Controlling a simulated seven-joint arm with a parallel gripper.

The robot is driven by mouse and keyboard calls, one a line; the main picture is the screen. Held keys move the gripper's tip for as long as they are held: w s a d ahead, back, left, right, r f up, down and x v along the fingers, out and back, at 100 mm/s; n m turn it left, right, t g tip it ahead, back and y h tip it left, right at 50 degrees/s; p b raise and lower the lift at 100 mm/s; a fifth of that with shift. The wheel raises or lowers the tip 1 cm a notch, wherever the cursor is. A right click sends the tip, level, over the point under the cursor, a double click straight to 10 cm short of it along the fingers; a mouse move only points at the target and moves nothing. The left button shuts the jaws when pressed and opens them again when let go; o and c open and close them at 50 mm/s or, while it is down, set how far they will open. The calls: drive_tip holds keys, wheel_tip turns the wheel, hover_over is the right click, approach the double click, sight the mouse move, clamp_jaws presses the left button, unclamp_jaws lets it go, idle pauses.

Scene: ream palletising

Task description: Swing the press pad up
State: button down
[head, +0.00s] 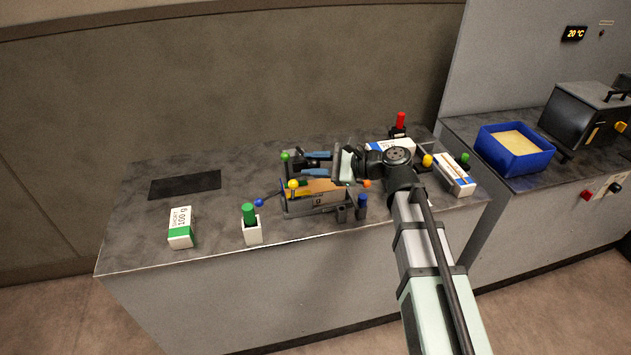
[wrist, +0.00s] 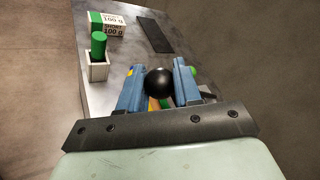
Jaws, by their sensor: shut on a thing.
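My gripper (head: 308,163) reaches left over the grey fixture (head: 290,211) in the middle of the bench. Its blue fingers are shut on a black ball knob (wrist: 159,82), seen between them in the wrist view. The fixture holds a brown and white pack (head: 325,197) below the gripper. A yellow ball (head: 293,184), a blue ball on a dark rod (head: 258,203) and an orange ball (head: 366,183) stand around it. The press pad cannot be told apart clearly; my gripper and the knob cover part of the fixture.
A green-topped white holder (head: 252,234) and a green-white pack (head: 180,236) stand front left. A dark mat (head: 185,185) lies behind them. White packs (head: 455,180) and a red-topped post (head: 400,122) are at right. A blue bin (head: 490,150) sits on the side counter.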

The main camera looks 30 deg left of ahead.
drive_tip(key=w+a+r+m+g+h, duration=0.1)
drive_tip(key=w+a+r+m+h, duration=0.2)
drive_tip(key=w+a+r, duration=0.9)
drive_tip(key=shift+r+m+g, duration=0.3)
drive_tip(key=shift+r, duration=0.65)
drive_tip(key=shift+w+a, duration=0.1)
drive_tip(key=shift+w, duration=0.05)
drive_tip(key=c, duration=0.8)
unclamp_jaws()
drive_tip(key=v, duration=1.3)
drive_tip(key=shift+d+r, duration=0.25)
drive_tip(key=shift+d, duration=0.05)
